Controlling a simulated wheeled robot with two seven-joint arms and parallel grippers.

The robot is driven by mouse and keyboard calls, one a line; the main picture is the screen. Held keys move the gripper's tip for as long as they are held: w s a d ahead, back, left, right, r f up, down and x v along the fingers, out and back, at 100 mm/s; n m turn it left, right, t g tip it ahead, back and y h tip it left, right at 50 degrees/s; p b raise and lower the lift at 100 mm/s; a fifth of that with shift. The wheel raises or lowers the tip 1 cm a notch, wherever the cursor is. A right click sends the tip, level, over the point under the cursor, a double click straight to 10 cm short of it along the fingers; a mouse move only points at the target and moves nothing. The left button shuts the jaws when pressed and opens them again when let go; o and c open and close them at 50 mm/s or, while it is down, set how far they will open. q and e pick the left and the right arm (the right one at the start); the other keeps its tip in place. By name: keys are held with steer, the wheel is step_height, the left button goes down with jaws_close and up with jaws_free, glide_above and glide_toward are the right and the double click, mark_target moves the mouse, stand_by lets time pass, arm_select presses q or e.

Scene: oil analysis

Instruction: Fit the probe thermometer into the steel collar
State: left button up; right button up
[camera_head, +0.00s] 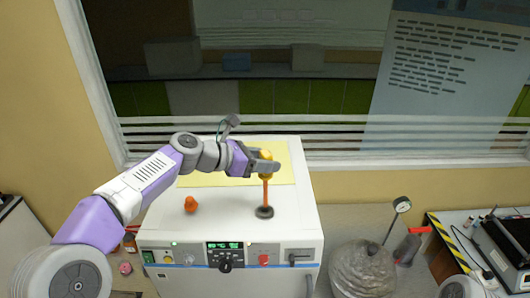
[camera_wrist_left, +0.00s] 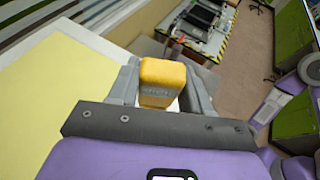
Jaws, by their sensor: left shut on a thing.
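The probe thermometer has a yellow head (camera_head: 266,155) and an orange stem (camera_head: 265,192). It stands upright above the white machine. My left gripper (camera_head: 264,167) is shut on the yellow head, which also shows between the fingers in the left wrist view (camera_wrist_left: 162,82). The stem's lower end meets a dark round collar (camera_head: 264,212) on the machine's top. I cannot tell how deep the stem sits in it. In the left wrist view the stem and collar are hidden. My right gripper is not in view.
The white machine (camera_head: 220,220) has a control panel on its front. An orange knob-like piece (camera_head: 190,205) is on its top, left of the collar. A pale yellow sheet (camera_head: 215,178) lies behind. A grey rounded vessel (camera_head: 362,268) and a dial gauge (camera_head: 402,204) are to the right.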

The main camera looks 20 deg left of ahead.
mark_target(265, 194)
arm_select(q)
steer(key=shift+f+b, duration=0.3)
steer(key=shift+f, duration=0.6)
step_height(265, 194, down, 5)
steer(key=b, duration=0.5)
steer(key=shift+f, duration=0.1)
steer(key=shift+f+b, duration=1.85)
steer(key=shift+f, duration=0.55)
steer(key=o, duration=1.2)
steer(key=shift+c, duration=0.2)
steer(key=v, duration=0.7)
steer(key=shift+s+a, duration=0.2)
steer(key=shift+s, duration=0.05)
